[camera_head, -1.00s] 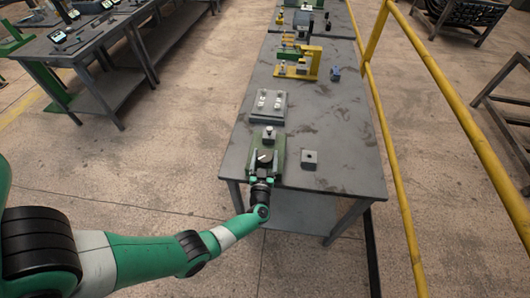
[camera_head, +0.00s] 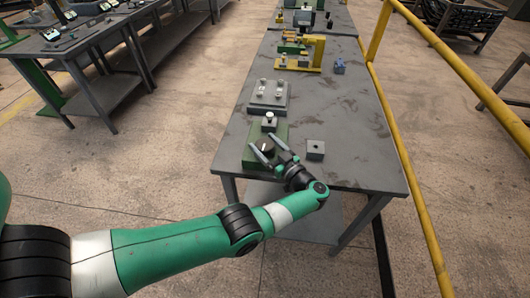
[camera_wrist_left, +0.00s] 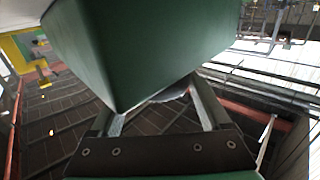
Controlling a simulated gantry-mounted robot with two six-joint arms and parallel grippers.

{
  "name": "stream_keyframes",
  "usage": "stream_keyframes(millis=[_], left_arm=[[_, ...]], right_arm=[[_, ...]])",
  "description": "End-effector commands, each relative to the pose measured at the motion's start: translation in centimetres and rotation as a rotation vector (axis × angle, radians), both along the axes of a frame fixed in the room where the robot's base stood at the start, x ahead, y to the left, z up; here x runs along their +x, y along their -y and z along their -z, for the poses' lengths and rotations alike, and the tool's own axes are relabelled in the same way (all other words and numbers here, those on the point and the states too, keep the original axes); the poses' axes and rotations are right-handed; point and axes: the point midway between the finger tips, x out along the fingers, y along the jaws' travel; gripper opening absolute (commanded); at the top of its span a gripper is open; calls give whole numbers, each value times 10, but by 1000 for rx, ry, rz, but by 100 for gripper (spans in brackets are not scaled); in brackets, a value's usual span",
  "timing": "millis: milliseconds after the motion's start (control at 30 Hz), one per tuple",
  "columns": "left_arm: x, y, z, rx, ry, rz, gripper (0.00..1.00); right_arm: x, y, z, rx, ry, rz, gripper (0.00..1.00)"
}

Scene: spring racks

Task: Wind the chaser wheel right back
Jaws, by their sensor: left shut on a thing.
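The chaser wheel (camera_head: 267,147) is a small dark disc with a pale mark, on a green base block (camera_head: 250,158) near the table's front edge. My left gripper (camera_head: 265,148) comes in from the lower right, with its fingers spread on either side of the wheel and shut on it. In the left wrist view the corner of a large green block (camera_wrist_left: 130,45) fills the top, and the fingers (camera_wrist_left: 160,112) reach under it; the wheel is mostly hidden there. My right gripper is out of view.
A grey plate with pegs (camera_head: 268,97) and a yellow fixture (camera_head: 305,58) are farther back. A yellow rail runs along the right.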

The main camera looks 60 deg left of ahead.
Motion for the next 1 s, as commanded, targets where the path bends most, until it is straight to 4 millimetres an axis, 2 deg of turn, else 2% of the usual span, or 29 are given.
stream_keyframes(millis=[100, 533, 567, 633, 867, 1000], left_arm=[[0, 0, 3, -3, 0, -18, 25], [0, -1, 1, -3, 0, -26, 25], [0, -1, 1, -3, 0, -26, 86], [0, -1, 1, -3, 0, -26, 98], [0, 0, 0, -1, 0, -26, 100], [3, 9, 1, -1, 0, -24, 100]], right_arm=[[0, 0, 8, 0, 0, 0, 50], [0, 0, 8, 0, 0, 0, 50], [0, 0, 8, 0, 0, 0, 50], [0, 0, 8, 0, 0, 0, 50], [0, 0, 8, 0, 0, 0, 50], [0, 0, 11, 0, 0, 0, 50]])
